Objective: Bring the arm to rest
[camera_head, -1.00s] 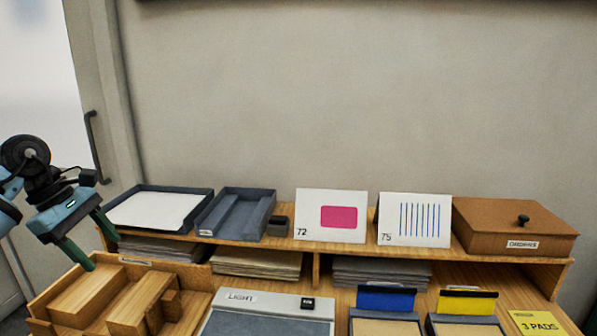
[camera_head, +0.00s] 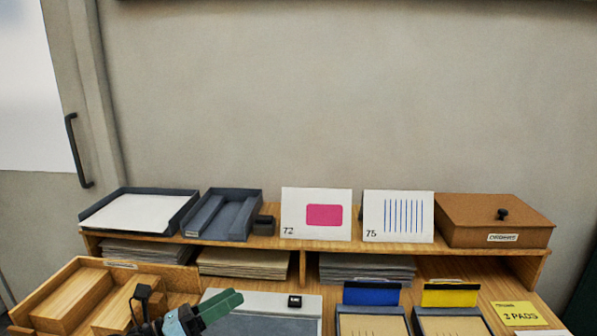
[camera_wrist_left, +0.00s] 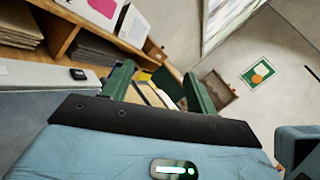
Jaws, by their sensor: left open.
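My left gripper (camera_head: 212,308) shows at the bottom of the head view, with green fingers pointing right above the grey light pad (camera_head: 258,299). In the left wrist view its two green fingers (camera_wrist_left: 160,90) stand apart with nothing held between them. The wooden box with wooden blocks (camera_head: 32,297) lies to the left of the gripper. I cannot tell from the head view how high the gripper is above the pad. My right gripper is not in view.
A shelf (camera_head: 275,243) at the back bears a paper tray (camera_head: 185,207), a dark grey tray (camera_head: 253,206), card 72 (camera_head: 303,199), card 75 (camera_head: 383,232) and a brown lidded box (camera_head: 470,211).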

